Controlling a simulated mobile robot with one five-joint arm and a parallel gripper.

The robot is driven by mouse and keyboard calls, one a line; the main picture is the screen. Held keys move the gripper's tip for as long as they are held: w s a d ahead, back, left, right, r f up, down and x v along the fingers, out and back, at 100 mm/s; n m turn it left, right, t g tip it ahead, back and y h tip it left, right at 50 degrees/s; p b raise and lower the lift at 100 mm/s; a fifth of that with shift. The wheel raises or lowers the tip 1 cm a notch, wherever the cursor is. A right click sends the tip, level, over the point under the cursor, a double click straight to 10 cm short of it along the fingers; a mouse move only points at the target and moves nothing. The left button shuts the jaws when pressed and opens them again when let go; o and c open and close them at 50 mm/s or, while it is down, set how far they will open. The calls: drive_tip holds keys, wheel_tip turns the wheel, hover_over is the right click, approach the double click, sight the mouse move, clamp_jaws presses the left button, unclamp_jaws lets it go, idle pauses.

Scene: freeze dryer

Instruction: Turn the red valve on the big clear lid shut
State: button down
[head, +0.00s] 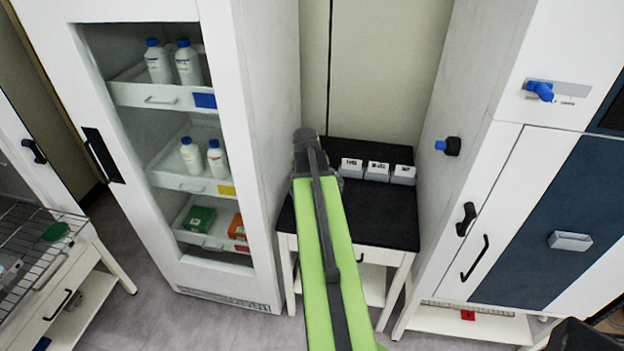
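I see no big clear lid and no red valve on such a lid in this head view. A small red part (468,315) sits low under the white and dark blue machine (545,220) at the right; I cannot tell what it is. My green arm reaches up the middle and ends in a dark grey joint in front of the black-topped table. I cannot make out any gripper fingers there, so my gripper is not in view.
The machine bears a blue knob (540,90) and a blue-tipped side fitting (448,146). A glass-door cabinet (255,150) with bottles stands left. The black-topped table (375,215) holds white boxes (377,171). A wire rack (35,245) is far left. Floor shows in front.

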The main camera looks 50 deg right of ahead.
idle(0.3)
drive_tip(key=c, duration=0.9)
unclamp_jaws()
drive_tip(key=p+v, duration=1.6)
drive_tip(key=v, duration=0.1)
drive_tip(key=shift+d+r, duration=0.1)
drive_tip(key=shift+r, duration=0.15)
